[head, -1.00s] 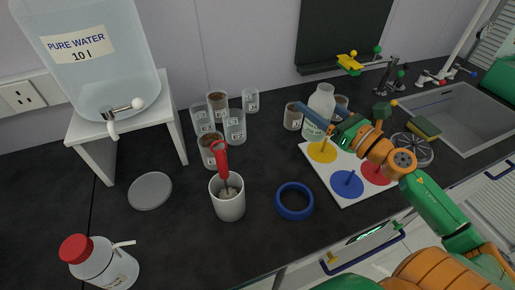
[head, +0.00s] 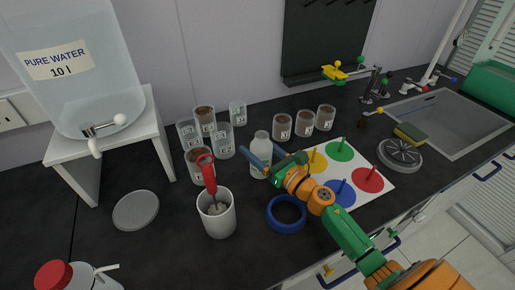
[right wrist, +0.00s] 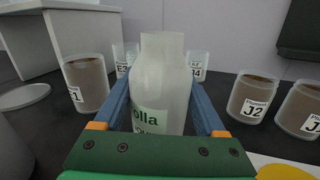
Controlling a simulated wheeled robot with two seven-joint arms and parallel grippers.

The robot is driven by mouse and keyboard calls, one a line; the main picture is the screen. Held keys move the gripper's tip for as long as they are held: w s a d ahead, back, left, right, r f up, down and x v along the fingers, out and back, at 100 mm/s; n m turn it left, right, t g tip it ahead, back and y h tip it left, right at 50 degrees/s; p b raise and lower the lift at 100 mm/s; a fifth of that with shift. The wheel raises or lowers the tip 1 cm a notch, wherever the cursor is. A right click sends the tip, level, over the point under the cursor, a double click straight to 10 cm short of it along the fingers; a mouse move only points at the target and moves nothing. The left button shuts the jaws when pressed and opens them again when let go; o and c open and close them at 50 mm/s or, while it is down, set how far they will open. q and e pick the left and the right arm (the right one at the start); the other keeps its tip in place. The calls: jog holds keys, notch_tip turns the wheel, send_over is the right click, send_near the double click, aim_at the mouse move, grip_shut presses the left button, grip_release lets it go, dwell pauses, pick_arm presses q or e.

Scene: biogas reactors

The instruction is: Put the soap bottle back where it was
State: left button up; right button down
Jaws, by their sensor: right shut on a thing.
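The soap bottle (head: 261,148), a pale translucent bottle with a green-lettered label, is upright between the fingers of my right gripper (head: 265,162). The bottle (right wrist: 160,85) also fills the middle of the right wrist view, with a blue finger of the right gripper (right wrist: 158,112) on each side; its base is hidden there. The gripper is shut on it. My left gripper is not in view.
Several labelled beakers (head: 223,143) stand left of the bottle. More brown-filled beakers (head: 304,122) stand to its right. A blue ring (head: 288,226) and a white cup with a red-handled tool (head: 217,222) are in front. The white board (head: 378,193) and sink (head: 452,115) lie right.

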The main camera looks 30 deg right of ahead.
grip_release()
jog(key=shift+r+p, duration=0.2)
jog(key=shift+p, duration=0.1)
jog(key=b+v, duration=0.1)
jog(key=v, duration=0.2)
jog(key=b+v, duration=0.1)
jog(key=v, duration=0.3)
jog(key=b+v, duration=0.1)
jog(key=v, duration=0.3)
jog(key=shift+f+b, duration=0.3)
jog(key=shift+b, duration=0.1)
jog(key=shift+s+d+r, duration=0.15)
jog(key=shift+s+r, duration=0.05)
jog(key=shift+s, duration=0.35)
